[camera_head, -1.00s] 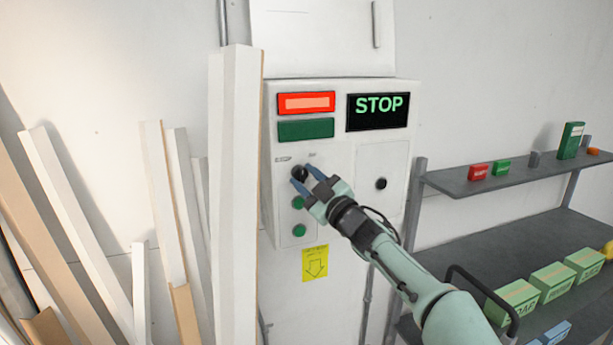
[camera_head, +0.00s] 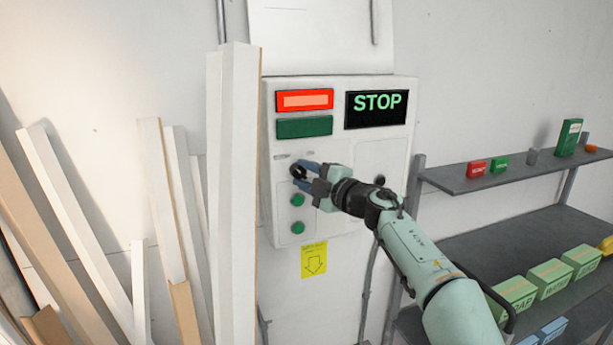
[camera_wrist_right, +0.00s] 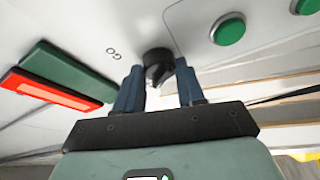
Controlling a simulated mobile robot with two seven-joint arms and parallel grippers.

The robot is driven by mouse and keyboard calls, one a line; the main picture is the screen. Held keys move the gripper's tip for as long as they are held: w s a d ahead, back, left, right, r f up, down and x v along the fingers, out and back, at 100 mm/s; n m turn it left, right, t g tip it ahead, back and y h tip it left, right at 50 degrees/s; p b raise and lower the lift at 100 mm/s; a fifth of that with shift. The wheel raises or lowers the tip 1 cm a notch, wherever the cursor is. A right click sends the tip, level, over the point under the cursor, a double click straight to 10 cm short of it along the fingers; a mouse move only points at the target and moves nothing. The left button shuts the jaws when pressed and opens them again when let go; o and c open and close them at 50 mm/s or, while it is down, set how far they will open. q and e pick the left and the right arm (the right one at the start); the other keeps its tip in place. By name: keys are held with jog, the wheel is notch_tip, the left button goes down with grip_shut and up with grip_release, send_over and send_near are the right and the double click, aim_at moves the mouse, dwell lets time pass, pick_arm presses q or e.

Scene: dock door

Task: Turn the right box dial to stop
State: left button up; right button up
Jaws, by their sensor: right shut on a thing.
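The control box (camera_head: 345,225) is a white panel on the wall. Its black dial (camera_head: 298,171) sits at upper left of the panel, above two green buttons (camera_head: 298,200). The display (camera_head: 376,108) reads "STOP" in green. A red lamp (camera_head: 305,99) is lit above a dark green lamp (camera_head: 305,126). My left gripper is not in view.
White and tan boards (camera_head: 232,200) lean on the wall close to the left side of the box. A grey shelf unit (camera_head: 480,184) with small boxes stands at right.

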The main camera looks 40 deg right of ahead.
dwell(0.4)
jog(key=o, duration=1)
jog(key=shift+w, duration=0.1)
jog(key=shift+o, duration=0.2)
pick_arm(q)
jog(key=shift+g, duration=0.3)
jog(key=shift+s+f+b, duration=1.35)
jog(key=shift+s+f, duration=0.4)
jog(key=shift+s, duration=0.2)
pick_arm(e)
jog(key=s+d, duration=0.1)
jog(key=s, duration=1.2)
jog(key=shift+s+f, duration=0.2)
jog(key=shift+f, duration=0.1)
